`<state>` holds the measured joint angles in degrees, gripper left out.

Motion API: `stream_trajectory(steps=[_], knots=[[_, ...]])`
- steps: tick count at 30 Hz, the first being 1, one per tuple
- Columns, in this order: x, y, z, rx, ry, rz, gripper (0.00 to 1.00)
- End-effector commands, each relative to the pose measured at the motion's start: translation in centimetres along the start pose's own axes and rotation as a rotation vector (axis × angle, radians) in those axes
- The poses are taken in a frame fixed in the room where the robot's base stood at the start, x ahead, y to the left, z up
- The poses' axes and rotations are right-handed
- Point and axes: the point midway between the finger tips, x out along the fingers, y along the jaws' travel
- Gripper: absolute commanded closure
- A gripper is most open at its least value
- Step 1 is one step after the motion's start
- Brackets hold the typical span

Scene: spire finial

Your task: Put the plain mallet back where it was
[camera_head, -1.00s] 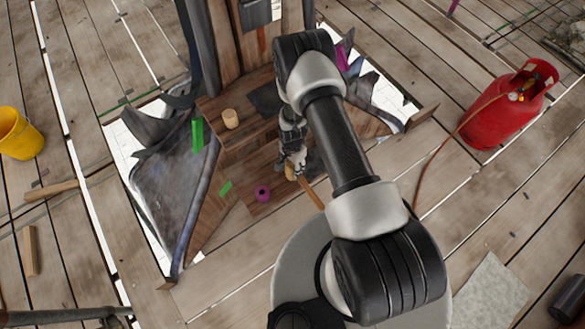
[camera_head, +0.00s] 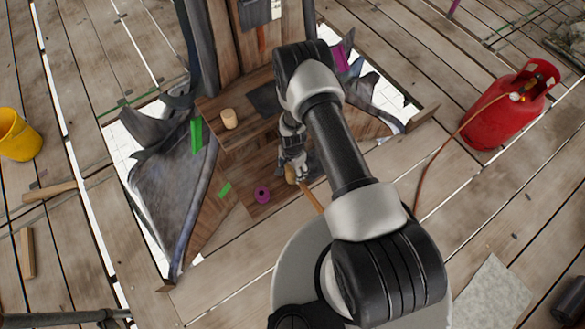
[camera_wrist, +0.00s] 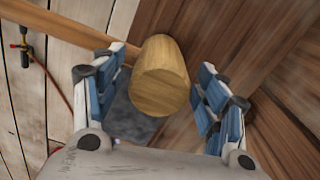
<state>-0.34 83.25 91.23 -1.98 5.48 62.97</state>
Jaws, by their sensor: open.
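A wooden mallet (camera_head: 311,198) lies by the timber base, its handle pointing to the lower right and its head mostly hidden by my gripper (camera_head: 297,172). In the wrist view the pale, rounded mallet head (camera_wrist: 160,80) sits between the two blue-padded fingers of my gripper (camera_wrist: 160,92). The fingers are open, with a visible gap on each side of the head. The mallet handle (camera_wrist: 62,32) runs off to the upper left. I cannot tell from these views whether the head rests on the surface.
A small wooden cylinder (camera_head: 229,119) stands on the timber ledge, with a purple ring (camera_head: 262,194) below. Green tape (camera_head: 196,135) marks the base. A red gas bottle (camera_head: 505,108) stands right, a yellow bucket (camera_head: 18,135) left. Ragged metal sheets and open gaps flank the base.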

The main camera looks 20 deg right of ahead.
Motion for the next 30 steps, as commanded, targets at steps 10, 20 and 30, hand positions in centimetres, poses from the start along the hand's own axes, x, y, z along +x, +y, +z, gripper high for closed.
stream_trajectory(steps=[10,20,30], knots=[[-1.0,-0.1,0.0,0.000,0.001,-0.001,0.33],[-8.0,-0.1,-0.1,0.000,0.000,-0.001,0.33],[-12.2,0.0,0.0,0.000,-0.003,0.002,0.33]])
